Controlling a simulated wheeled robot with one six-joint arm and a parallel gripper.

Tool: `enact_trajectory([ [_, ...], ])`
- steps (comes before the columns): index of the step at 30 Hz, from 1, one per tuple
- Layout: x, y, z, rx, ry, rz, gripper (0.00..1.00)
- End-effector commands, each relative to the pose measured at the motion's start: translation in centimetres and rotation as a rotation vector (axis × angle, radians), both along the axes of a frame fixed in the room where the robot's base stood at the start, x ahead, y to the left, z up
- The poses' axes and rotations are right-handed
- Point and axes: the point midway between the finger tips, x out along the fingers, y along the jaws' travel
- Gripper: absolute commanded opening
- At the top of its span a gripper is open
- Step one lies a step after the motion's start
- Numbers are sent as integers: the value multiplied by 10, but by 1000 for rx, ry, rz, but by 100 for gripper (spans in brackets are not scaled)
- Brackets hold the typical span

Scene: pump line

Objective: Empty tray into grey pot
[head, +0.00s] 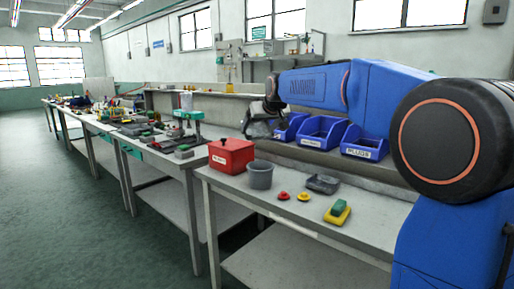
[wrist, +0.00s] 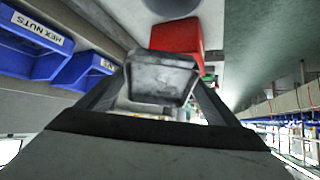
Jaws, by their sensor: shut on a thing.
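My gripper (head: 262,122) is up near the wall side of the bench, behind the red box and the grey pot in the head view. In the wrist view, its two fingers are shut on a small dark grey tray (wrist: 160,78), one on each side. I cannot tell what is in the tray. The grey pot (head: 260,174) stands upright on the bench, below and in front of my gripper, apart from it. In the wrist view a grey round shape at the top edge (wrist: 172,5) looks like the pot, mostly cut off.
A red box (head: 231,156) stands left of the pot. To the right lie two small red and yellow pieces (head: 303,197), another dark tray (head: 323,184) and a yellow-green block (head: 338,212). Blue bins (head: 322,131) line the back shelf. The bench front is clear.

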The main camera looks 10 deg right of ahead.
Motion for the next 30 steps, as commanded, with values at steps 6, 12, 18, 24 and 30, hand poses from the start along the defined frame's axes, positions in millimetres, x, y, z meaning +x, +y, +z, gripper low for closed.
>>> enact_trajectory([
  [6, 0, 0, 5, -6, 50, 0, 60],
  [12, 1, 0, 11, -16, 135, 1, 60],
  [18, 0, 0, 15, -21, 195, 1, 60],
  [24, 2, 0, 20, -27, 260, 1, 60],
  [30, 1, 0, 27, -35, 339, 1, 60],
])
